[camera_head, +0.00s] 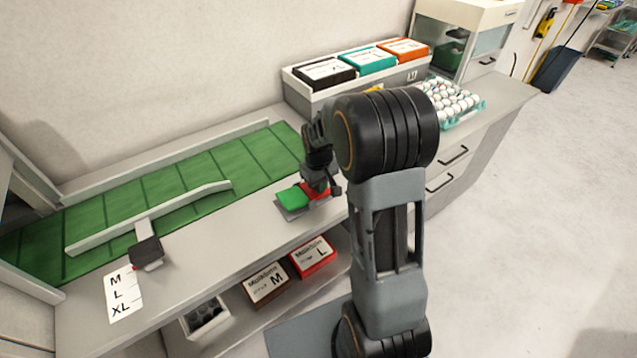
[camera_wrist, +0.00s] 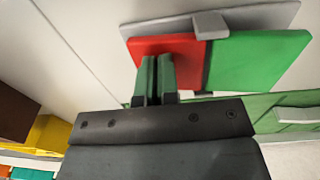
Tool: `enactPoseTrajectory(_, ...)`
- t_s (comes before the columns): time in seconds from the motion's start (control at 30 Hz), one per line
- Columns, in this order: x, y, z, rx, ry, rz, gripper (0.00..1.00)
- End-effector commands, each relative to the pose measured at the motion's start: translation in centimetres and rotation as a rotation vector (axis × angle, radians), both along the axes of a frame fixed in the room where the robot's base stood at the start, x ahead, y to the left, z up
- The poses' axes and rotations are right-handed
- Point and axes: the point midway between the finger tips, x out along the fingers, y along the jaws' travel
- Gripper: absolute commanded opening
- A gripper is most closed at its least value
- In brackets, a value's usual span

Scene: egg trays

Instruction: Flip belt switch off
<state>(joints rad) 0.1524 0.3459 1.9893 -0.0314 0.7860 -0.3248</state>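The belt switch has a green pad (camera_head: 291,199) on the left and a red pad (camera_head: 321,197) on the right, on a grey base (camera_head: 288,214) at the counter's front. In the wrist view the red pad (camera_wrist: 190,45) is on the left and the green pad (camera_wrist: 258,60) on the right. My gripper (camera_head: 317,184) is over the red side, pointing down. In the wrist view its fingertips (camera_wrist: 157,62) are together, with only a thin gap and nothing held, and overlap the red pad. I cannot tell whether they touch it.
A green conveyor belt (camera_head: 190,176) with a white diverter bar (camera_head: 150,216) lies to the left. A tray of eggs (camera_head: 478,108) stands at the back right. A grey holder (camera_head: 300,92) with cartons is behind. More cartons (camera_head: 268,286) sit on the shelf below.

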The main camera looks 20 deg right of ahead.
Motion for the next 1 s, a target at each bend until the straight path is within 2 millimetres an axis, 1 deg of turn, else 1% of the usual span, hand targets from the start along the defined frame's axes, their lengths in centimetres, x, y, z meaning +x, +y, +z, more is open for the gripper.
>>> enactPoseTrajectory(0.03, -0.5, 0.0, -0.6, 0.002, 0.017, 0.0, 0.0)
enactPoseTrajectory(0.13, -0.5, -0.1, 0.8, 0.001, 0.014, 0.001, 0.0)
enactPoseTrajectory(0.3, -0.4, -0.3, 4.7, -0.002, -0.002, 0.003, 0.0)
enactPoseTrajectory(0.37, -0.3, -0.5, 5.3, -0.002, -0.007, 0.003, 0.0)
enactPoseTrajectory(0.5, -0.1, -0.9, 8.2, -0.002, -0.009, 0.005, 0.0)
enactPoseTrajectory(0.7, -0.1, -1.4, 11.6, -0.001, -0.008, 0.004, 0.0)
enactPoseTrajectory(0.83, -0.1, -1.6, 12.9, -0.002, -0.007, 0.004, 0.0)
enactPoseTrajectory(1.0, -0.1, -1.7, 13.9, -0.001, -0.006, 0.005, 0.0)
